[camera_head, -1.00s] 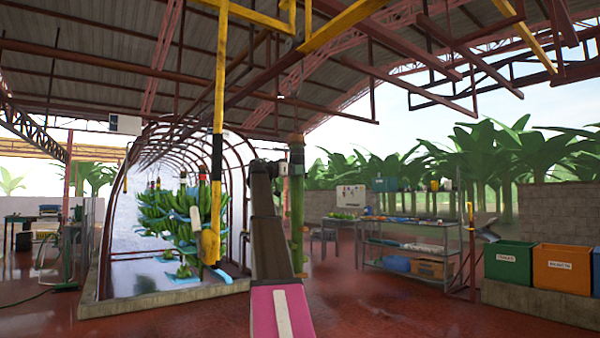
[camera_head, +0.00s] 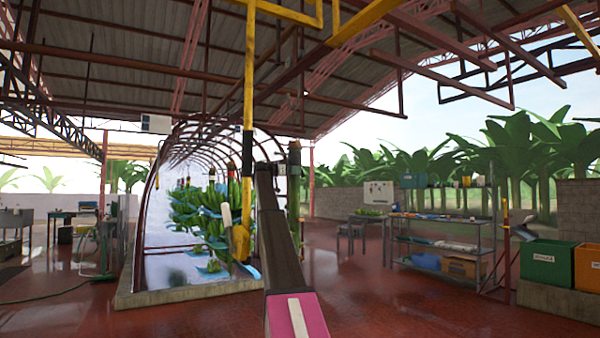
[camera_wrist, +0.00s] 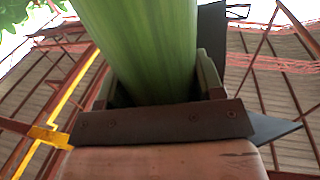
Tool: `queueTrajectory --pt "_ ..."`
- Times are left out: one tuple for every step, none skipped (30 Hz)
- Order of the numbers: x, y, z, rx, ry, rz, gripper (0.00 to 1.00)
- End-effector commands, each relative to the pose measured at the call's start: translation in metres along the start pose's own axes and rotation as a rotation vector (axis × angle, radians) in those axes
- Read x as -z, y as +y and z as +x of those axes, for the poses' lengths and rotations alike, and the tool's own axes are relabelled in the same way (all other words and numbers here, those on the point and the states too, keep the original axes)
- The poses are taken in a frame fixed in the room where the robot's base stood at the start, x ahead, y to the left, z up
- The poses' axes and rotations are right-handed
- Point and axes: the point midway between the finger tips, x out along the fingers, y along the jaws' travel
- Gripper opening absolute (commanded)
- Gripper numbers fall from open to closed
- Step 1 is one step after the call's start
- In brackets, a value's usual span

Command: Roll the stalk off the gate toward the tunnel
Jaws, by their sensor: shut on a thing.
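The green stalk (camera_wrist: 150,45) fills the middle of the wrist view, between the dark jaws of my gripper (camera_wrist: 158,88). My gripper is shut on it. In the head view the stalk (camera_head: 294,185) hangs upright just behind the end of my arm, partly hidden by it. The arched tunnel (camera_head: 155,220) stands just left of the stalk, with bunches of green fruit hanging in it. A yellow upright (camera_head: 248,120) with a black band hangs in front of the tunnel's right side. I cannot tell which part is the gate.
Yellow overhead bars (camera_head: 290,12) cross above. A low concrete kerb (camera_head: 190,291) edges the tunnel. A metal shelf (camera_head: 440,250) with goods and a green bin (camera_head: 548,263) stand at the right. The red floor around the middle right is clear.

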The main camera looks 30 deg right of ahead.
Motion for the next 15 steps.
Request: queueTrajectory --pt "0.0007 -0.0059 -0.0007 0.000 0.001 -0.004 0.19" --pt "0.0005 -0.0075 -0.0011 0.000 0.001 -0.004 0.19" --pt "0.0004 -0.0091 -0.0015 0.000 0.001 -0.004 0.19" --pt "0.0003 -0.0099 -0.0018 0.000 0.001 -0.004 0.19" --pt "0.0002 -0.0105 -0.0020 0.000 0.001 -0.004 0.19" --pt "0.0001 -0.0110 -0.0022 0.000 0.001 -0.004 0.19" --pt "0.0000 -0.0112 -0.0023 0.000 0.001 -0.004 0.19" --pt "0.0000 -0.0113 -0.0023 0.000 0.001 -0.004 0.19" --pt "-0.0001 -0.0112 -0.0024 0.000 0.001 -0.004 0.19" --pt "-0.0001 -0.0111 -0.0024 0.000 0.001 -0.004 0.19" --pt "-0.0001 -0.0110 -0.0024 0.000 0.001 -0.003 0.19" --pt "-0.0001 -0.0109 -0.0024 0.000 0.001 -0.003 0.19" --pt "-0.0001 -0.0109 -0.0024 0.000 0.001 -0.003 0.19" --pt "-0.0001 -0.0109 -0.0024 0.000 0.001 -0.003 0.19" --pt "0.0000 -0.0108 -0.0024 0.000 0.001 -0.003 0.19"
